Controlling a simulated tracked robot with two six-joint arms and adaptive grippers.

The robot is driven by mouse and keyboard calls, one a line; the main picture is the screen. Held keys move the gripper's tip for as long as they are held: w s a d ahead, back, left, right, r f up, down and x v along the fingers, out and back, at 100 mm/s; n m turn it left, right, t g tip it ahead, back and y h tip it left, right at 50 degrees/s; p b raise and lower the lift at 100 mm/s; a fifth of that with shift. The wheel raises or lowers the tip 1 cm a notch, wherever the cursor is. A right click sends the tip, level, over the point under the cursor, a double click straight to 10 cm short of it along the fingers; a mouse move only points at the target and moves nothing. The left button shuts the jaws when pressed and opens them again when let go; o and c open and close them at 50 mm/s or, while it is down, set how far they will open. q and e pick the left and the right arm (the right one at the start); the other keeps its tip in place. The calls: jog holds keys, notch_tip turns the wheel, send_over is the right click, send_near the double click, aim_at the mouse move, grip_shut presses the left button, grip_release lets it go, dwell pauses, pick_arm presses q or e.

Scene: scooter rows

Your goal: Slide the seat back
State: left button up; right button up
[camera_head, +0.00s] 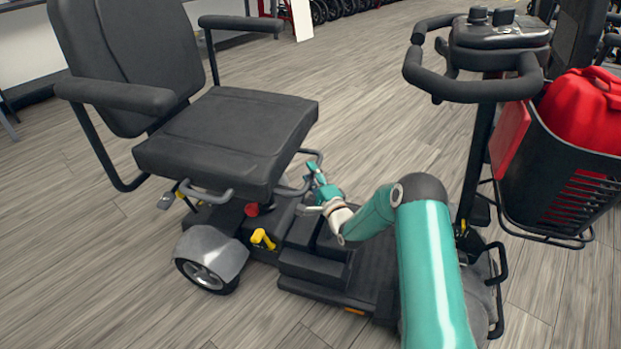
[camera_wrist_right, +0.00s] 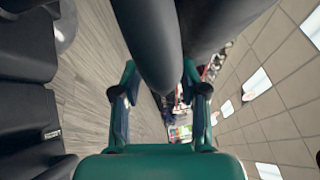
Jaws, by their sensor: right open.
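The black padded seat (camera_head: 230,135) of the mobility scooter is on the left in the head view, with its backrest and armrests. A grey looped bar (camera_head: 208,194) sticks out below its near side, and another grey loop (camera_head: 310,156) shows below its right edge. My right gripper (camera_head: 314,178) is at this second loop, just right of the seat. In the wrist view the right gripper (camera_wrist_right: 161,95) is open, with a thick dark bar (camera_wrist_right: 150,45) reaching in between its fingers. I cannot tell whether they touch. My left gripper is not in view.
The tiller handlebar (camera_head: 475,88) and a black basket (camera_head: 560,180) holding a red container (camera_head: 585,110) stand on the right. A yellow lever (camera_head: 263,239) and a red knob (camera_head: 252,210) sit below the seat. Wooden floor (camera_head: 360,95) is clear behind.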

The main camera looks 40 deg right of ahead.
jog(key=v, duration=1.2)
